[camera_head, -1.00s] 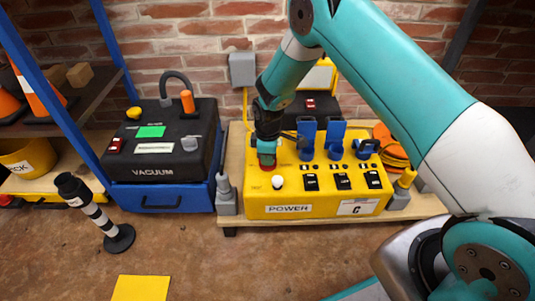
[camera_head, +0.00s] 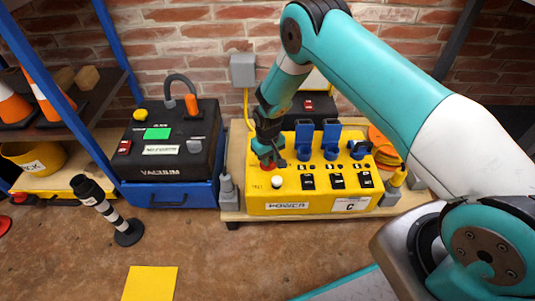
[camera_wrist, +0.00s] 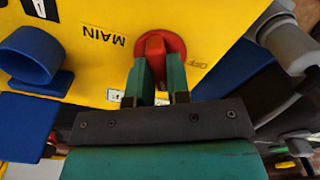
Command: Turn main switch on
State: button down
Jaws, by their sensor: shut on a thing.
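The yellow power box (camera_head: 315,207) stands on a wooden board, labelled POWER and C on its front. The main switch (camera_wrist: 160,46) is a red rotary knob on a red round base, with MAIN printed to its left and OFF to its right in the wrist view. My gripper (camera_wrist: 160,85) is shut on the red knob, with its green fingers on either side of it. In the head view my gripper (camera_head: 270,158) is at the upper left of the box top and partly covers the knob. The ON marking is not readable.
Blue socket covers (camera_head: 305,135), black switches (camera_head: 338,181) and a white button (camera_head: 277,181) sit on the box top near my gripper. A black vacuum unit (camera_head: 165,160) stands to the left.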

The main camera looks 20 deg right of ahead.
jog(key=m+p, duration=0.1)
jog(key=m, duration=0.5)
jog(key=shift+p, duration=0.35)
dwell(0.4)
jog(key=c, duration=1.1)
grip_release()
notch_tip(320, 180, up, 17)
jog(key=p, duration=0.5)
jog(key=shift+r+p, duration=0.2)
jog(key=shift+p, duration=0.1)
